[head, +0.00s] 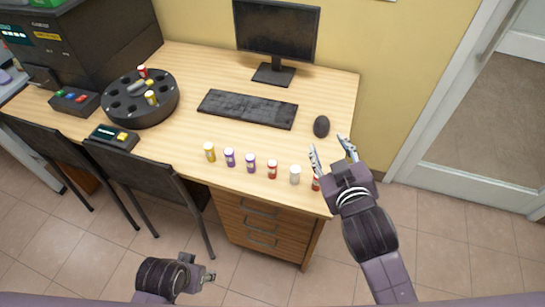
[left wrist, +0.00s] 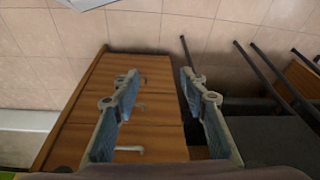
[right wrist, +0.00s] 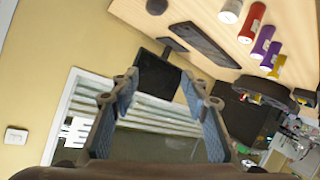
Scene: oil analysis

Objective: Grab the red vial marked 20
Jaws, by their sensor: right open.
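A row of vials stands along the desk's front edge in the head view. One red vial (head: 272,170) stands between a purple vial (head: 250,163) and a white vial (head: 295,174). Another red vial (head: 316,184) at the right end is partly hidden by my right gripper (head: 331,148). The number 20 is not readable on any of them. The right gripper is open and empty above the desk's right front corner. The right wrist view shows a red vial (right wrist: 252,22) at the upper right, away from the fingers. My left gripper (left wrist: 160,75) is open and empty, low before the drawers.
A black carousel (head: 118,108) holding red and yellow vials stands at the desk's left. A keyboard (head: 247,109), mouse (head: 321,126) and monitor (head: 277,30) are behind the row. Two chairs stand at the front left. Floor to the right is clear.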

